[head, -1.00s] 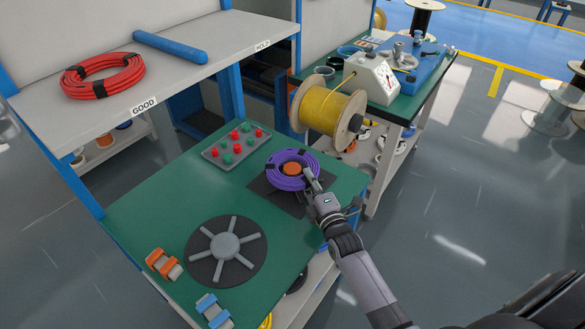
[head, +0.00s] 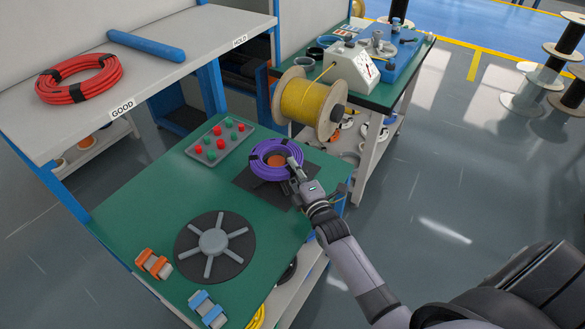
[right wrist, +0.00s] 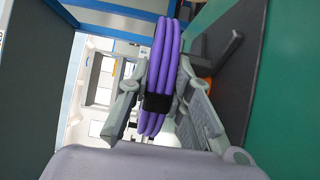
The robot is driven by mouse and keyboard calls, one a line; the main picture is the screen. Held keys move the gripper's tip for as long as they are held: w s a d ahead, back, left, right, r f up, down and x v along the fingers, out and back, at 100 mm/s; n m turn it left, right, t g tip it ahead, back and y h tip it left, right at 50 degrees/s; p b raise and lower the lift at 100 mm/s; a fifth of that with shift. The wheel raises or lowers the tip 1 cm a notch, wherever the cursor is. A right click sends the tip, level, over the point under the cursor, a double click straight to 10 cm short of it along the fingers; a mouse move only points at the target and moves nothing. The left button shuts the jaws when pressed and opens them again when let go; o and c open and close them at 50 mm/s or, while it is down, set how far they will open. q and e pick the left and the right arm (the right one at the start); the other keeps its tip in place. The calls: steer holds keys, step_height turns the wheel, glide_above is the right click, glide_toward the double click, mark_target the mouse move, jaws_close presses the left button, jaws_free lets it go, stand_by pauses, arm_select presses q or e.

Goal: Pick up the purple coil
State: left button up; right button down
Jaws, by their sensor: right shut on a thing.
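The purple coil (head: 268,150) is at the far right of the green table (head: 150,205), above a dark square plate (head: 247,185) with an orange hub (head: 276,160) showing through its ring. My right gripper (head: 294,172) is shut on the near right side of the coil. In the right wrist view, the coil (right wrist: 165,55) stands between the two fingers (right wrist: 160,110), with a black tape band (right wrist: 157,103) near them. A gap shows there between the coil and the dark plate. My left gripper is not in view.
A grey tray (head: 199,152) of red and green buttons lies left of the coil. A dark spoked disc (head: 185,242) lies nearer. A yellow cable spool (head: 306,104) stands close behind the coil. The shelf (head: 150,75) holds a red coil (head: 79,79) and a blue tube (head: 146,45).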

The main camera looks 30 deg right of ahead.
step_height(320, 180, up, 19)
steer(key=p, duration=1.6)
steer(key=shift+p, duration=0.35)
